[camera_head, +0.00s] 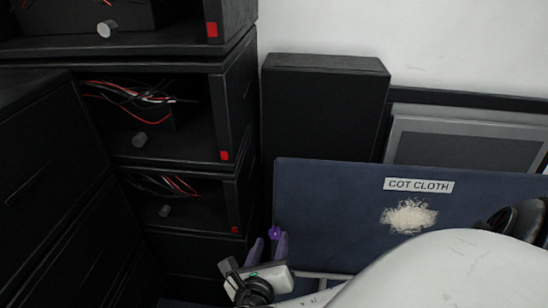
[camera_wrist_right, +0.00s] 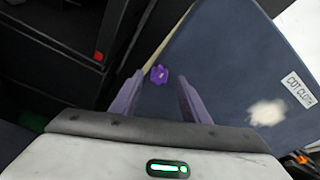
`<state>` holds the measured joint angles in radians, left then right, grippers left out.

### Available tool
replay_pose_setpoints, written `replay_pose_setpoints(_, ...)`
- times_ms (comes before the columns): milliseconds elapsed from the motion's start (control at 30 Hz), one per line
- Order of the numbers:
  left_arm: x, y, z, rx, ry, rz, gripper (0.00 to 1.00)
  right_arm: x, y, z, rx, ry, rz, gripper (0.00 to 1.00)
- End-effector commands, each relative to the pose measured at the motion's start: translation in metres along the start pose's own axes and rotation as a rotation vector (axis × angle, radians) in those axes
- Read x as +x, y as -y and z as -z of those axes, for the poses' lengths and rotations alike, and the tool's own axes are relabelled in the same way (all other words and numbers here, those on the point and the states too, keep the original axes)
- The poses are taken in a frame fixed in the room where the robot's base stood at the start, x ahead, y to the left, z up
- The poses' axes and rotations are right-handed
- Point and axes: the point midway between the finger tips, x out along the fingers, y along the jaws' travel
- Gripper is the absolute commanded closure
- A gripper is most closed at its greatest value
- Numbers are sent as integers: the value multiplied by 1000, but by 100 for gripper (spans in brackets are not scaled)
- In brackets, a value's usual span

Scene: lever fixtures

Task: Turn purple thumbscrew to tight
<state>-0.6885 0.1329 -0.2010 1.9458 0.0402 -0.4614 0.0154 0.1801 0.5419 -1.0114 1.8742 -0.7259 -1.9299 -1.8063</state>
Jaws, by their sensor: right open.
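The purple thumbscrew (camera_head: 275,232) is small and sits near the left edge of the blue panel (camera_head: 325,205) in the head view. In the right wrist view the thumbscrew (camera_wrist_right: 159,74) shows as a purple lobed knob on the panel (camera_wrist_right: 220,70). My right gripper (camera_head: 267,245) is open, its two purple-grey fingers just below the thumbscrew in the head view. In the wrist view the right gripper (camera_wrist_right: 157,94) has its fingers apart, with the thumbscrew seen beyond the tips, between them. I cannot tell whether they touch it. My left gripper is not in view.
Black cabinets (camera_head: 236,110) with open bays, loose wires and grey knobs stand at the left. A tall black box (camera_head: 322,105) and a grey framed panel (camera_head: 470,140) stand behind the blue panel. A label (camera_head: 418,185) reads COT CLOTH, above a pale fuzzy patch (camera_head: 409,216).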

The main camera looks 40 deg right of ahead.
Motion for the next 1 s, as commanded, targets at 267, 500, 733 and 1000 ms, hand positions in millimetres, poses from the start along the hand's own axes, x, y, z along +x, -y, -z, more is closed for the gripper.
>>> replay_pose_setpoints(267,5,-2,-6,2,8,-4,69,43,0,0,1,1,1,58)
replay_pose_setpoints(500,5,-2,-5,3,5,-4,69,51,0,0,2,-2,-2,58)
replay_pose_setpoints(733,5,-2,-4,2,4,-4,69,51,0,0,2,-2,-2,68)
replay_pose_setpoints(1000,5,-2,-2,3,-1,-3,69,51,0,0,3,-2,-2,99)
